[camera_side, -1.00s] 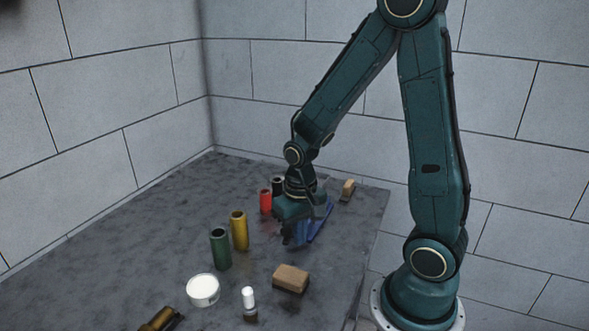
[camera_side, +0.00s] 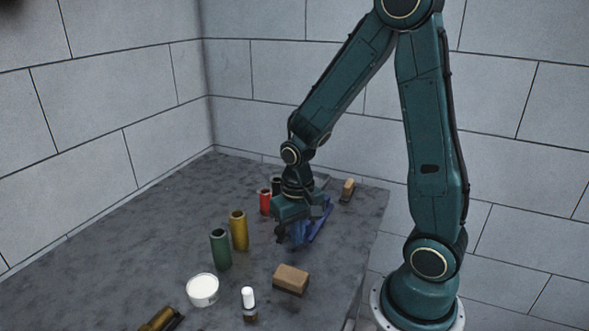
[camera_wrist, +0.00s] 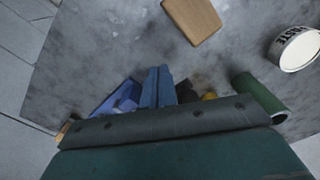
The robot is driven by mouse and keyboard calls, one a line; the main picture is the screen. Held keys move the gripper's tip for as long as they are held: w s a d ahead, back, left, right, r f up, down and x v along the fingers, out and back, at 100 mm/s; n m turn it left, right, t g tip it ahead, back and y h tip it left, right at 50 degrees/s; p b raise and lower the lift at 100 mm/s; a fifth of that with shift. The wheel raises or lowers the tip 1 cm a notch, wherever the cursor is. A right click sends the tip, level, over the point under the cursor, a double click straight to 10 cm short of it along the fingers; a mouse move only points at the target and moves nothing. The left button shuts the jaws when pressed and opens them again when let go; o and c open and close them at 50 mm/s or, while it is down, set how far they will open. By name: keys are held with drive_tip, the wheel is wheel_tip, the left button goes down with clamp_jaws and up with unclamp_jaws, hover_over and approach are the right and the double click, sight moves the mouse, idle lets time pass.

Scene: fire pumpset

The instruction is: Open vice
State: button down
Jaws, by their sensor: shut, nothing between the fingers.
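The blue vice (camera_side: 313,228) stands on the table near its right edge, partly hidden behind my gripper. It also shows in the wrist view (camera_wrist: 122,98), where the gripper body covers its lower part. My gripper (camera_side: 284,236) points down just beside the vice, at its left in the side view. Its fingers are shut and empty. I cannot tell whether they touch the vice. The vice's handle and the gap between its jaws cannot be made out.
On the table (camera_side: 130,245), red (camera_side: 265,202), yellow (camera_side: 239,231) and green (camera_side: 221,249) cylinders stand left of the gripper. A wooden block (camera_side: 291,279), a white tin (camera_side: 202,290) and a white-capped bottle (camera_side: 249,303) are in front. Another block (camera_side: 347,190) lies behind.

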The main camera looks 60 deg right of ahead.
drive_tip(key=shift+s+d, duration=0.15)
drive_tip(key=shift+s, duration=0.05)
drive_tip(key=shift+s+d, duration=0.1)
drive_tip(key=shift+s, duration=0.2)
drive_tip(key=shift+s, duration=0.1)
drive_tip(key=shift+r, duration=0.15)
wheel_tip(320, 180, up, 7)
idle(1.1)
idle(0.3)
drive_tip(key=s+a+r+n+t, duration=0.5)
drive_tip(key=s+r, duration=0.3)
drive_tip(key=r, duration=0.4)
drive_tip(key=shift+a+n+t, duration=0.3)
drive_tip(key=shift+a+n, duration=0.2)
drive_tip(key=shift+a, duration=0.1)
